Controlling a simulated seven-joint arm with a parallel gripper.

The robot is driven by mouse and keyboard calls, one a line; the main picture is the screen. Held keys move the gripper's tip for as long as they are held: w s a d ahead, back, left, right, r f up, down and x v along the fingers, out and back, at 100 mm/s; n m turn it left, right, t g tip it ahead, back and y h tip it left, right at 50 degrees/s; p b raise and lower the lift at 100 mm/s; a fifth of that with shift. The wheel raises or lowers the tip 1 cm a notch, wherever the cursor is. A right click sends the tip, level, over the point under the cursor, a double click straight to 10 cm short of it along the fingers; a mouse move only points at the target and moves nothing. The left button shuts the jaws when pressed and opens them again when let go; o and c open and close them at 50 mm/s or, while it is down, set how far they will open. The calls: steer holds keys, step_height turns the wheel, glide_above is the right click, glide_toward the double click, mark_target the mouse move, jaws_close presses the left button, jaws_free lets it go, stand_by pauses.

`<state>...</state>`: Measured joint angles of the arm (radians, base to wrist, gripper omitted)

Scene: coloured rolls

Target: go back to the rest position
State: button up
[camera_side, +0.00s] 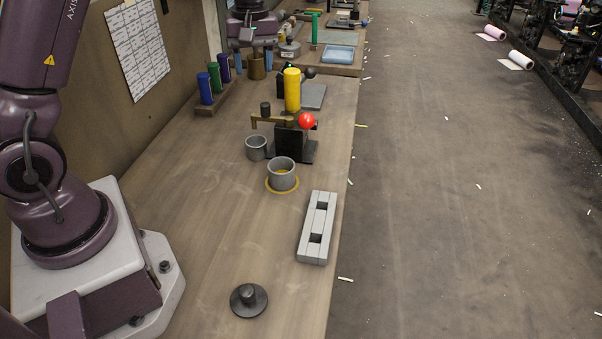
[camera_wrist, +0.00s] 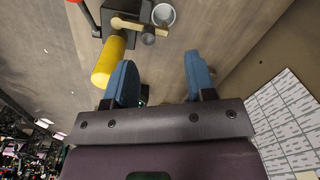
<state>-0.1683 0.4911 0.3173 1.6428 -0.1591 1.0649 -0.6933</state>
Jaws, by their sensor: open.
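My gripper (camera_side: 253,62) hangs over the far part of the bench, behind the yellow roll. Its two blue fingers are apart and it holds nothing that I can see. In the wrist view the gripper (camera_wrist: 160,80) has bare bench between its fingers, and the yellow roll (camera_wrist: 108,62) is just left of the left finger, apart as far as I can tell. In the side view the yellow roll (camera_side: 292,90) stands upright behind the black fixture (camera_side: 290,150) with the red ball (camera_side: 307,121). A brass-coloured cylinder (camera_side: 256,68) shows below the fingers; its exact distance is unclear.
Blue, green and purple rolls (camera_side: 214,78) stand in a rack at the wall. Grey cups (camera_side: 281,176), a slotted grey block (camera_side: 317,228) and a dark knobbed disc (camera_side: 249,299) stand nearer. The bench's middle left is clear. A papered wall (camera_wrist: 285,120) lies right in the wrist view.

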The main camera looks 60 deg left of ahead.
steer(key=s+d+r+m+t, duration=0.3)
steer(key=s+d+r+m, duration=0.2)
steer(key=s+d+m, duration=0.2)
steer(key=s+d+r+m+t, duration=0.3)
steer(key=s+d+r+m, duration=0.3)
steer(key=s+d, duration=0.4)
steer(key=shift+s+m, duration=0.5)
steer(key=shift+s, duration=0.75)
